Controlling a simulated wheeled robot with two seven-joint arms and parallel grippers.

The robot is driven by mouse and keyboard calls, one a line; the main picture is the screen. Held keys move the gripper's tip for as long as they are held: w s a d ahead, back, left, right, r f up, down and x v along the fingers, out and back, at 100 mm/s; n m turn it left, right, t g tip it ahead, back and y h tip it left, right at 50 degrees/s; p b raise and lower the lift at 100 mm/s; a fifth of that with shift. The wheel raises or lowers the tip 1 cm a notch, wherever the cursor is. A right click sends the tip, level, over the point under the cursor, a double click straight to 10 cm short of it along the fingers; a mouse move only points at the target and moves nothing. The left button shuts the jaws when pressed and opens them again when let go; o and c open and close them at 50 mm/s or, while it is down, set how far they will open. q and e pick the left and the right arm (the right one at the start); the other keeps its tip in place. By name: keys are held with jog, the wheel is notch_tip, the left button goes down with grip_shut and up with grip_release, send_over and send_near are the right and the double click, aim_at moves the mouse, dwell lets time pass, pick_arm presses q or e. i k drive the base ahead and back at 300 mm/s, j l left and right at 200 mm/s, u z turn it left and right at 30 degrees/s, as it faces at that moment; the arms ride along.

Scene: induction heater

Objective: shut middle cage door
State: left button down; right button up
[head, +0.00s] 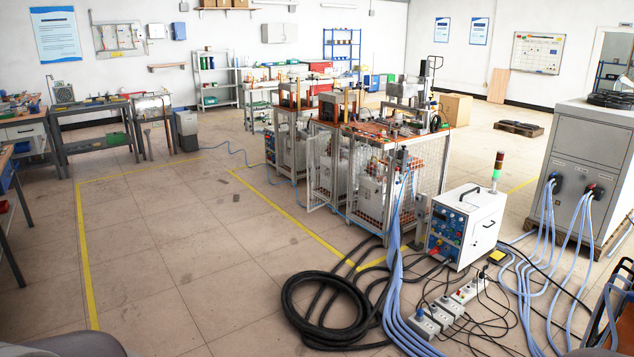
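The row of caged heater benches stands in the middle of the head view. The middle cage door (320,177) is a light-framed wire mesh panel on the left side of the row. It appears swung outward into the aisle, at an angle to its cage; its hinge and latch are too small to make out. The nearest cage (420,185) has mesh sides under a brown top and partly hides the middle one. Neither of my grippers is in view.
Open floor with yellow lines (290,217) lies left of the cages. A coiled black hose (325,312), blue cables (395,300) and power strips (440,315) cover the floor in front. A white control box (468,226) and a grey cabinet (590,150) stand right.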

aim_at(332, 141)
jog(key=i, duration=4.75)
jog(key=i+u, duration=0.15)
jog(key=i, duration=0.35)
jog(key=i+l+u, duration=0.1)
jog(key=i, duration=0.45)
jog(key=i+l+u, duration=0.15)
jog(key=i, duration=0.35)
jog(key=i+l+u, duration=0.15)
jog(key=i, duration=0.35)
jog(key=i+l+u, duration=0.15)
jog(key=i+l, duration=0.2)
jog(key=i, duration=0.1)
